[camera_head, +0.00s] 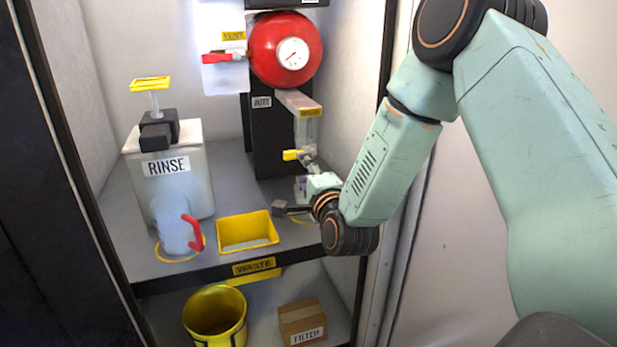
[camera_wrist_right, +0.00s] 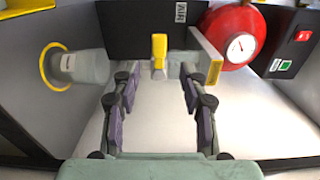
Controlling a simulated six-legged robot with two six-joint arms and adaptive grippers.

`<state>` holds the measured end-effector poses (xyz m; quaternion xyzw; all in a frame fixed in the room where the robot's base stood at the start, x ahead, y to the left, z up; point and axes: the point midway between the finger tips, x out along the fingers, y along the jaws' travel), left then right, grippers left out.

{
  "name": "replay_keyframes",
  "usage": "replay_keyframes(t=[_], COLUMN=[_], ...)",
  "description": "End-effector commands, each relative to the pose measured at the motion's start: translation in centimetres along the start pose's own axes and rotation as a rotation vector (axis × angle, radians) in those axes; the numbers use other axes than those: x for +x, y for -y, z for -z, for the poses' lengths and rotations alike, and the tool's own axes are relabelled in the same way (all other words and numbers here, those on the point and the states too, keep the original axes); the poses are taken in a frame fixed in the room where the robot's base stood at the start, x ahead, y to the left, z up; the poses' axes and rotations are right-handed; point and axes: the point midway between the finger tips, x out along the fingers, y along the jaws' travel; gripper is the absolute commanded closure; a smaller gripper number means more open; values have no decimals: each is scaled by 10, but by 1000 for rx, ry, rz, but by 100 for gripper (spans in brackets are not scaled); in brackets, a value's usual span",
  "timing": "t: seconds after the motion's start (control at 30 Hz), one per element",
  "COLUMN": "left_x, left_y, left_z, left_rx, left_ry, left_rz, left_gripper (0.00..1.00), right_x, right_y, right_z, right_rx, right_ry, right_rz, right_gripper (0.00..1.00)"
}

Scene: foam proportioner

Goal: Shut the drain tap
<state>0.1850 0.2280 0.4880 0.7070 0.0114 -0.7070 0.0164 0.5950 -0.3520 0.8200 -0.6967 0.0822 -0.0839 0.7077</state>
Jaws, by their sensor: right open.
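The drain tap's yellow lever (camera_head: 291,155) sticks out sideways to the left at the foot of the clear upright tube (camera_head: 306,131). In the right wrist view the lever (camera_wrist_right: 159,48) lies ahead of my fingers, between their lines and apart from both. My right gripper (camera_head: 292,197) is just below and in front of the tap in the head view; it also shows in the wrist view (camera_wrist_right: 157,78), open and empty. A grey cup (camera_wrist_right: 85,66) stands on a yellow ring below the tap; the gripper mostly hides this spot in the head view. My left gripper is out of view.
A red tank (camera_head: 283,50) with a gauge is above. Left on the shelf stand the RINSE container (camera_head: 190,185) and a red-handled jug (camera_head: 178,228). A yellow tray (camera_head: 247,231) sits near the WASTE edge. Below are a yellow bucket (camera_head: 215,312) and a FILTER box (camera_head: 302,319).

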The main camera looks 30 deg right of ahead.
Motion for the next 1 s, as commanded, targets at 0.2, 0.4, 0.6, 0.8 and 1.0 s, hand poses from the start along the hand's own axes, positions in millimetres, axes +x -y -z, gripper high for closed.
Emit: replay_keyframes(t=[0.2, 0.4, 0.6, 0.8, 1.0], left_x=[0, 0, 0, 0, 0], left_y=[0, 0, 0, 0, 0], left_z=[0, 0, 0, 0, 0], left_rx=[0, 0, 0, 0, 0], left_ry=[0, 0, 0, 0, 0], left_rz=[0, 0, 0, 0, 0], left_gripper=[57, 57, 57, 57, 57], right_x=[-22, -26, -26, -25, -26], right_y=[0, 0, 0, 0, 0], right_z=[0, 0, 0, 0, 0], right_rx=[0, 0, 0, 0, 0], right_ry=[0, 0, 0, 0, 0], right_rz=[0, 1, 1, 0, 0], right_gripper=[57, 57, 57, 57, 57])
